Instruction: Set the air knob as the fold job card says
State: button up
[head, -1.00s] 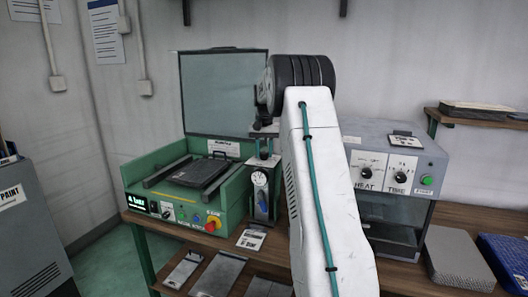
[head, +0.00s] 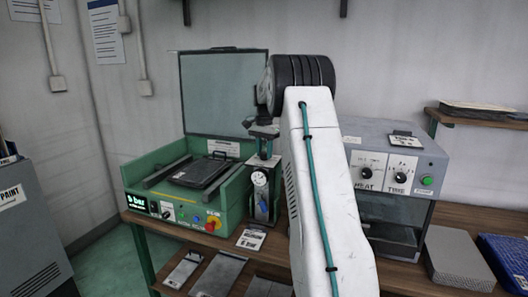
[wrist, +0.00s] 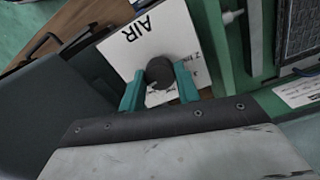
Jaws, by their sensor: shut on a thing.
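The dark round air knob (wrist: 159,72) sits on a white plate marked AIR (wrist: 140,38), seen upside down in the wrist view. My gripper (wrist: 159,86) has its two teal fingers shut on either side of the knob. In the head view my gripper (head: 263,136) is at the top of the air unit with its round gauge (head: 260,179); the knob itself is hard to make out there. The green press's display (head: 138,203) shows a number and "bar", probably 5. A printed card (head: 251,240) lies on the bench, its text too small to read.
The green press (head: 215,215) with its raised lid stands left of the air unit. A grey oven with HEAT and TIME knobs (head: 400,174) stands to the right, partly behind my arm. Flat metal panels (head: 219,273) lie at the front.

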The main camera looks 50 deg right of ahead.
aim_at(264, 152)
dwell(0.3)
jog(key=o, duration=1)
jog(key=shift+r, duration=0.15)
notch_tip(264, 152, up, 8)
jog(key=shift+f, duration=0.2)
